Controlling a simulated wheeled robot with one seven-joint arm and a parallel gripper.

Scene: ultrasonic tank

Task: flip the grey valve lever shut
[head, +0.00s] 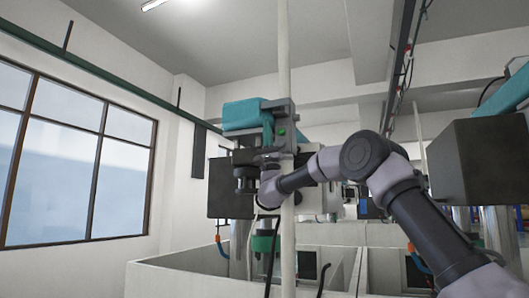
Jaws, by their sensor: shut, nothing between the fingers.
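My arm reaches in from the lower right of the head view. Its end, with my gripper (268,190), is near the middle, beside a pale vertical pole and in front of a dark and teal machine. The fingers are too small and too dark to make out clearly. My gripper is shut, and I see nothing held in it. I cannot pick out the grey valve lever or the tank's valve in this view. They may be hidden behind my arm or outside the picture.
The teal-topped machine (250,118) stands behind my wrist. The pale pole (286,80) runs from top to bottom close by. Low white partitions (180,278) span the lower part. A dark box (489,158) is at the right. A window (75,160) is at the left.

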